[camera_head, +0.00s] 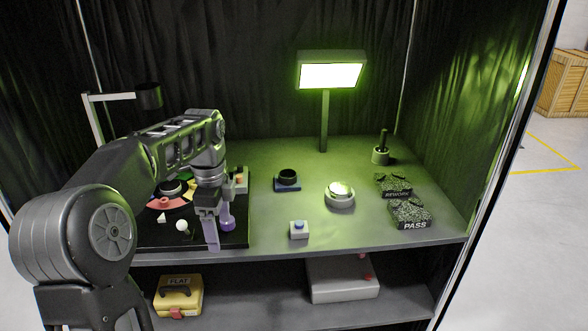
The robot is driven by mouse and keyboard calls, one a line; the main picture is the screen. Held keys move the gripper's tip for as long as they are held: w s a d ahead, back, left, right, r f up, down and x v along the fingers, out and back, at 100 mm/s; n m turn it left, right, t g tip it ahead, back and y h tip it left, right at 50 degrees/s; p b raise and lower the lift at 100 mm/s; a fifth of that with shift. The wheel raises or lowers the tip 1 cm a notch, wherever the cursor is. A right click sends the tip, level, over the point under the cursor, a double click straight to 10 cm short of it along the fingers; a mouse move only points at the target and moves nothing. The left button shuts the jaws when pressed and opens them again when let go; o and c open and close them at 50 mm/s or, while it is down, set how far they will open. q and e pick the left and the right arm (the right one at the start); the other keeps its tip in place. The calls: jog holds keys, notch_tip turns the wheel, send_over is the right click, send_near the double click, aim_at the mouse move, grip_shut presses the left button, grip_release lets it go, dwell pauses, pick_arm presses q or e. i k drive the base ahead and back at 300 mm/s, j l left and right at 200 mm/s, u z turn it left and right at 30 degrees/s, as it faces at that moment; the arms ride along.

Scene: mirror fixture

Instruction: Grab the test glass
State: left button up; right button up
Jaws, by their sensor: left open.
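My left gripper (213,238) points down over the right part of a black mat (238,242) on the shelf top. Its jaws are open. A small purple piece with a rounded base (228,222) stands right beside the fingers; whether it lies between them I cannot tell. No thing is labelled as the test glass. A shiny round glass-like piece (340,188) sits in a pale ring (340,201) at the middle of the shelf, right of the gripper and apart from it. My right gripper is not in view.
A dark ring on a blue base (288,186), a small button box (299,231), a lit lamp (331,76), REWORK (394,184) and PASS (410,213) pads, and a dark-handled tool in a holder (381,156) stand around. A white ball (182,226) is on the mat. Bare shelf lies between.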

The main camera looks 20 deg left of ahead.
aim_at(285, 176)
jog(key=i, duration=1.25)
